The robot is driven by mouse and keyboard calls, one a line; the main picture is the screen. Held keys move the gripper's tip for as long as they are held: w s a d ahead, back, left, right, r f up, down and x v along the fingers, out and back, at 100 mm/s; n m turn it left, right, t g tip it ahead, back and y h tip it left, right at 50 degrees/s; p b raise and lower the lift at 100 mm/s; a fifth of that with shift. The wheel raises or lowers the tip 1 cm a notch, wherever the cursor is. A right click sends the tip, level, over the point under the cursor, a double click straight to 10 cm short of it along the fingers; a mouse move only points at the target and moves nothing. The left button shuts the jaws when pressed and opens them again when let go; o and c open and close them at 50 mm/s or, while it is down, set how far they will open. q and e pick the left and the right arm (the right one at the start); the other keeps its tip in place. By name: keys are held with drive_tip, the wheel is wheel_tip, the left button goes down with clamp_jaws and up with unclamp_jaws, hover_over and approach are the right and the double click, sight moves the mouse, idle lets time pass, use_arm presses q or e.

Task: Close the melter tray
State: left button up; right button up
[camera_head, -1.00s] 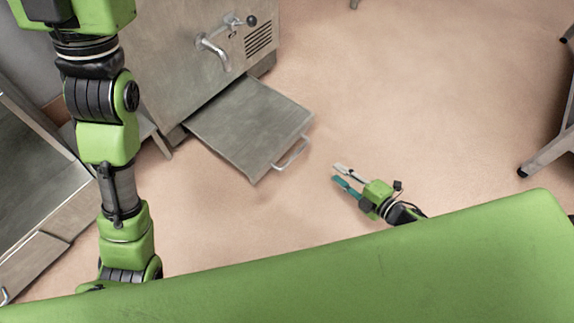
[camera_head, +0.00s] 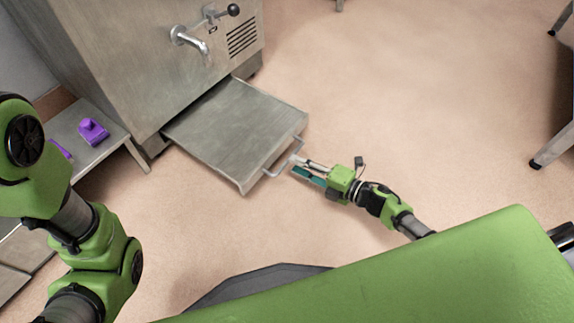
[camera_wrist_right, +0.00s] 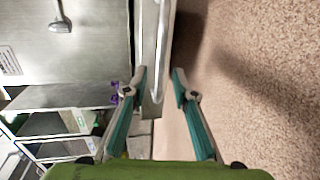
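The melter tray (camera_head: 228,125) is a flat grey metal tray pulled out low from the front of the melter (camera_head: 150,60). Its bar handle (camera_head: 284,160) is on the tray's outer edge. My right gripper (camera_head: 296,168) is at the handle, with its fingers pointing at the tray. In the right wrist view the fingers of the right gripper (camera_wrist_right: 160,80) are apart, and the handle (camera_wrist_right: 160,45) runs up between and beyond the tips. I cannot tell whether a finger touches it. My left arm shows at the left of the head view, but its gripper is out of view.
A low metal bench (camera_head: 105,150) with a purple object (camera_head: 93,131) stands left of the melter. The melter's tap (camera_head: 188,38) sticks out above the tray. Metal legs (camera_head: 552,146) stand at the far right. The floor (camera_head: 400,100) right of the tray is clear.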

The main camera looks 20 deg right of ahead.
sight(287, 159)
drive_tip(key=b+x, duration=0.1)
drive_tip(key=x, duration=0.4)
drive_tip(key=shift+b, duration=0.4)
clamp_jaws()
